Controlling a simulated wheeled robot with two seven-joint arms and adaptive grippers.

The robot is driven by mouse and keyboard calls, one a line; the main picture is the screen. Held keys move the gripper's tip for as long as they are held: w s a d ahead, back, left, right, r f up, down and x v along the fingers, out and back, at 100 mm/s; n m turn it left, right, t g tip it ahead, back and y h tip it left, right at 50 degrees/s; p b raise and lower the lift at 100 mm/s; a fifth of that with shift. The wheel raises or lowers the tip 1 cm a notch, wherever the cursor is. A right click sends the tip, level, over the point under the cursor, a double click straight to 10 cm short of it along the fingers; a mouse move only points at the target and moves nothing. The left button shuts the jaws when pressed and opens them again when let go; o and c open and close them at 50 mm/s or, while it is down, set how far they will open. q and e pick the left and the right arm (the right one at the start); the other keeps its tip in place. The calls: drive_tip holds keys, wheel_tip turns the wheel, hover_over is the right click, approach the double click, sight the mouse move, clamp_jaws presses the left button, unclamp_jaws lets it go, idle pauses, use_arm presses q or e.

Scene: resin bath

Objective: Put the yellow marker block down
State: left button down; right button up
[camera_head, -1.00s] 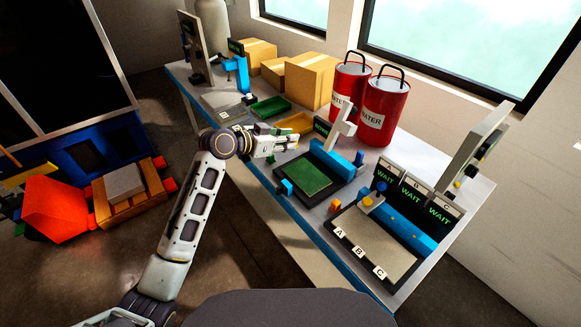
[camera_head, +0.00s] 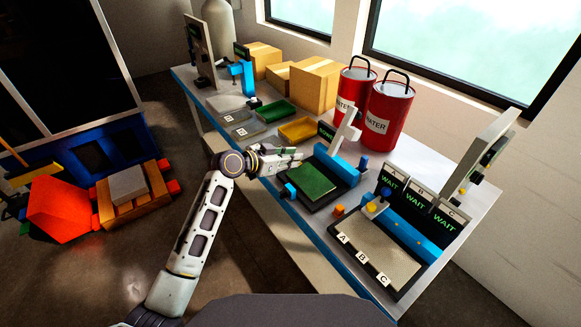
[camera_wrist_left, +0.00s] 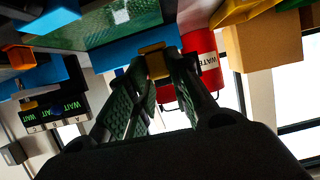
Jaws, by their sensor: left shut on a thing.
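My left gripper (camera_head: 297,155) reaches in over the table, at the back left edge of the black station with the green panel (camera_head: 313,181). In the left wrist view its two green-lined fingers (camera_wrist_left: 153,72) are shut on a small yellow marker block (camera_wrist_left: 155,62), held at the fingertips. In the head view the block is too small to make out. I cannot tell whether it touches a surface. My right gripper is in neither view.
A yellow tray (camera_head: 298,130) and a green tray (camera_head: 276,111) lie behind the gripper. Red water cans (camera_head: 389,114) stand at the back. The A-B-C station (camera_head: 380,248) is to the right, with a small orange block (camera_head: 339,211) at its left corner.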

sight(291, 175)
use_arm(q)
wheel_tip(291, 175, down, 4)
drive_tip(key=shift+r, duration=0.15)
drive_tip(key=shift+f, duration=0.25)
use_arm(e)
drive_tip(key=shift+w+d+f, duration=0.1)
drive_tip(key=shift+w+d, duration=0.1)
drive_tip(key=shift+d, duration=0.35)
use_arm(q)
drive_tip(key=c, duration=1.5)
unclamp_jaws()
drive_tip(key=shift+o, duration=1)
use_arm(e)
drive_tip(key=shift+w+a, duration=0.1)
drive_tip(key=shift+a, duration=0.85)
use_arm(q)
drive_tip(key=shift+r, duration=0.15)
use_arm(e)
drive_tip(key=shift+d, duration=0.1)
